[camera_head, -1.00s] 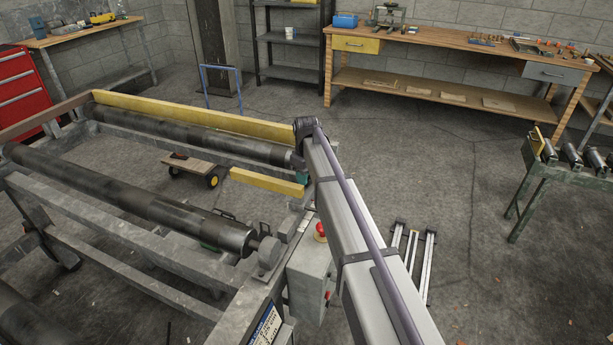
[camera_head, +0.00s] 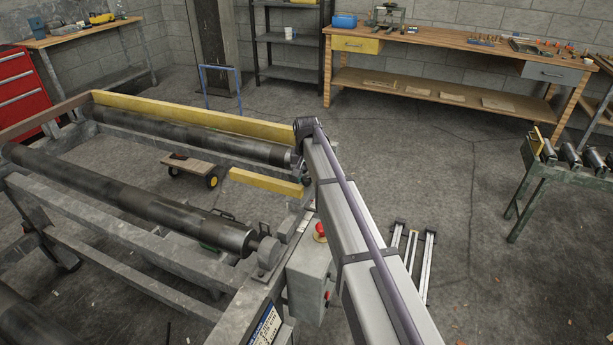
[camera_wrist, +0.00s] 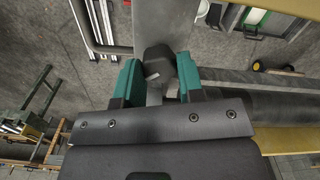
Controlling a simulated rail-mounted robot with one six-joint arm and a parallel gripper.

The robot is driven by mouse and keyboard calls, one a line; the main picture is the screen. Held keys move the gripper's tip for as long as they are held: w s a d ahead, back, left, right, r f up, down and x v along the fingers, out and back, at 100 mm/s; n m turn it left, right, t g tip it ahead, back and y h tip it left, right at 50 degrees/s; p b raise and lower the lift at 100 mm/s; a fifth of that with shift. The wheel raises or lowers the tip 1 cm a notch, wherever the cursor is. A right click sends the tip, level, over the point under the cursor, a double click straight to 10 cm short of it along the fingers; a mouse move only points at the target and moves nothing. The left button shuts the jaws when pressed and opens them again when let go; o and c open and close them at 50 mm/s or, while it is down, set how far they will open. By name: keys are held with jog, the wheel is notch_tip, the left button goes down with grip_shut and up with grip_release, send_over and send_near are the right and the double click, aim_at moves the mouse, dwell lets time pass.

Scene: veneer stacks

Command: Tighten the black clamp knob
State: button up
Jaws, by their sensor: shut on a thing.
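The black clamp knob (camera_wrist: 158,62) shows in the wrist view, dark and faceted, in front of a grey metal bar. My gripper (camera_wrist: 158,76) has teal fingers, one on each side of the knob, and is shut on it. The knob's lower part and the clamp under it are mostly hidden. In the head view my own arm covers the knob, and the gripper cannot be made out clearly behind the arm's far end.
The roller frame (camera_head: 150,258) carries long dark rollers (camera_head: 130,200) and yellow bars (camera_head: 190,117). A grey control box with a red button (camera_head: 320,231) stands close beside my arm. A wooden workbench (camera_head: 440,47) is at the back. The floor at right is mostly open.

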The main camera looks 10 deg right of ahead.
aim_at(307, 177)
jog(key=m, duration=0.4)
jog(key=shift+m, duration=2.2)
jog(key=o, duration=0.9)
notch_tip(307, 177, up, 11)
jog(key=p, duration=1)
jog(key=shift+f+p, duration=0.1)
jog(key=shift+p, duration=0.3)
